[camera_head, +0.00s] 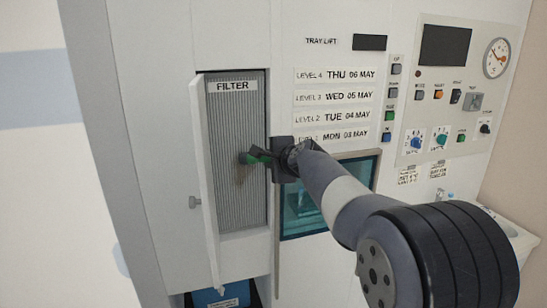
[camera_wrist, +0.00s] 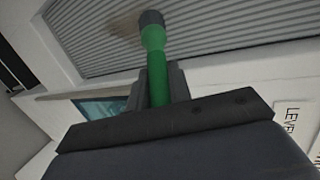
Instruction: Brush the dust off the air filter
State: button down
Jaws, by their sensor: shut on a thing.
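The air filter (camera_head: 236,120) is a grey ribbed panel labelled FILTER in an open compartment at the left of the cabinet. A brownish dust patch (camera_head: 241,178) shows on its lower middle, and the dust also shows in the wrist view (camera_wrist: 124,24) beside the brush head. My gripper (camera_head: 268,158) is shut on the green handle of a brush (camera_wrist: 154,62). The brush's dark head (camera_wrist: 151,18) points at the filter, at or very near its surface; I cannot tell whether it touches. My gripper hides part of the filter's right edge.
The white compartment door (camera_head: 207,190) stands open on the left, with a round knob (camera_head: 194,202). A teal window (camera_head: 305,205) lies right of the filter. A blue bin (camera_head: 222,294) sits below. Buttons and a gauge (camera_head: 496,58) are at the right.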

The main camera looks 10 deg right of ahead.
jog(key=shift+s+a+p, duration=0.2)
jog(key=shift+a+p, duration=0.45)
jog(key=shift+a, duration=0.35)
jog(key=shift+s+a+p, duration=0.2)
jog(key=shift+a+p, duration=0.45)
jog(key=shift+a, duration=0.35)
jog(key=shift+s+a+p, duration=0.2)
jog(key=shift+a+p, duration=0.45)
jog(key=shift+a, duration=0.35)
jog(key=shift+w+d+f+b, duration=0.1)
jog(key=shift+w+d+b, duration=0.05)
jog(key=shift+d+b, duration=0.55)
jog(key=shift+w+d+b, duration=0.25)
jog(key=shift+d+b, duration=0.55)
jog(key=shift+d, duration=0.35)
jog(key=shift+a, duration=0.1)
